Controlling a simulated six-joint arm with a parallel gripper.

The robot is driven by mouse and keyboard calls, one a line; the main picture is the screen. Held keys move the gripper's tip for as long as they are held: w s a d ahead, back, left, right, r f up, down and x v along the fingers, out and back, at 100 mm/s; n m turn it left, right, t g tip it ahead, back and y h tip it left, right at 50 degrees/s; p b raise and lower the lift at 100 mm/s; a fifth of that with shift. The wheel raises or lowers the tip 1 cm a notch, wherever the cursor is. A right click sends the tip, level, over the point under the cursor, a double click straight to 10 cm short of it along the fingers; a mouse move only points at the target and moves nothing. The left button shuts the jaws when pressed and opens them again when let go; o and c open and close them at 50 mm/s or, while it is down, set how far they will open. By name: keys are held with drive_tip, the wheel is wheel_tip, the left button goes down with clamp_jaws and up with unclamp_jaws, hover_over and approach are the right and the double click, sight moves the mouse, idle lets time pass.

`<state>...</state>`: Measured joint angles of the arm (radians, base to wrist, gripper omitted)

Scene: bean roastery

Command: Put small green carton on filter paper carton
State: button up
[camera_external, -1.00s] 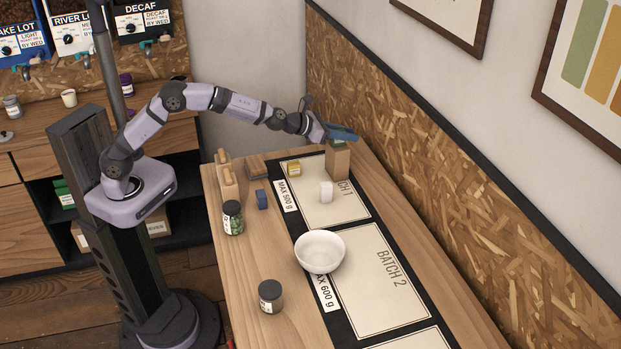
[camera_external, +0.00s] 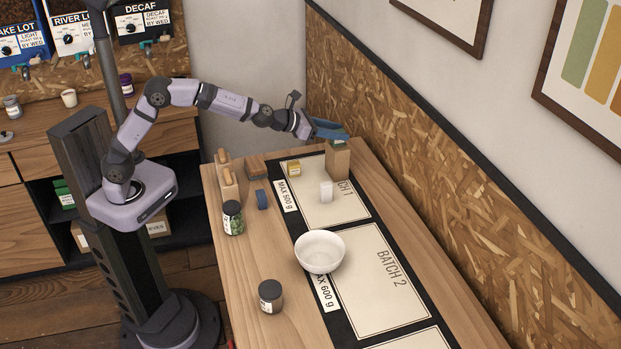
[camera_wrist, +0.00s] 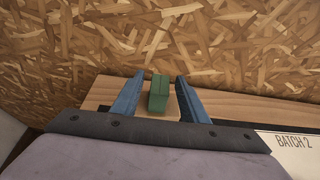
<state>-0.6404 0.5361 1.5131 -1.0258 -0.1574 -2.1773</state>
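The small green carton (camera_external: 338,144) rests on top of the tan filter paper carton (camera_external: 338,164) at the far end of the table. In the wrist view the green carton (camera_wrist: 158,94) stands between my two blue fingers, with a gap on each side. My gripper (camera_external: 344,134) is open and empty, just above and to the left of the green carton in the outside view. It also shows in the wrist view (camera_wrist: 161,76). My fingers partly hide the green carton in the outside view.
A yellow box (camera_external: 293,168) and a small white item (camera_external: 326,191) stand near the stack. A white bowl (camera_external: 320,251), a green-filled jar (camera_external: 233,217) and a dark jar (camera_external: 270,296) stand nearer. The chipboard wall (camera_external: 420,140) is close behind the stack.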

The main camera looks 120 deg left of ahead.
drive_tip(key=v, duration=0.7)
drive_tip(key=shift+s+d+b, duration=0.2)
drive_tip(key=shift+d+b, duration=0.05)
drive_tip(key=shift+b, duration=0.15)
drive_tip(key=shift+r, duration=0.15)
drive_tip(key=s+d+f+m+h+p, duration=0.1)
drive_tip(key=d+m+h+p, duration=0.25)
drive_tip(key=d+m, duration=1.05)
drive_tip(key=s+d+f+m+h+p, duration=0.1)
drive_tip(key=d+f+m+h+p, duration=0.3)
drive_tip(key=d+m, duration=1)
drive_tip(key=s+d+f+m+g, duration=0.2)
drive_tip(key=s+m, duration=0.3)
drive_tip(key=s, duration=0.3)
drive_tip(key=s+d+f+m+g+h+p, duration=0.1)
drive_tip(key=s+d+f+m+g, duration=0.2)
drive_tip(key=s, duration=0.5)
drive_tip(key=s+d+f+m+g+h+p, duration=0.1)
drive_tip(key=s+d+f+m+g, duration=0.2)
drive_tip(key=s+d+m, duration=0.3)
drive_tip(key=s+m+g, duration=0.1)
drive_tip(key=s+m, duration=0.2)
drive_tip(key=shift+g, duration=0.3)
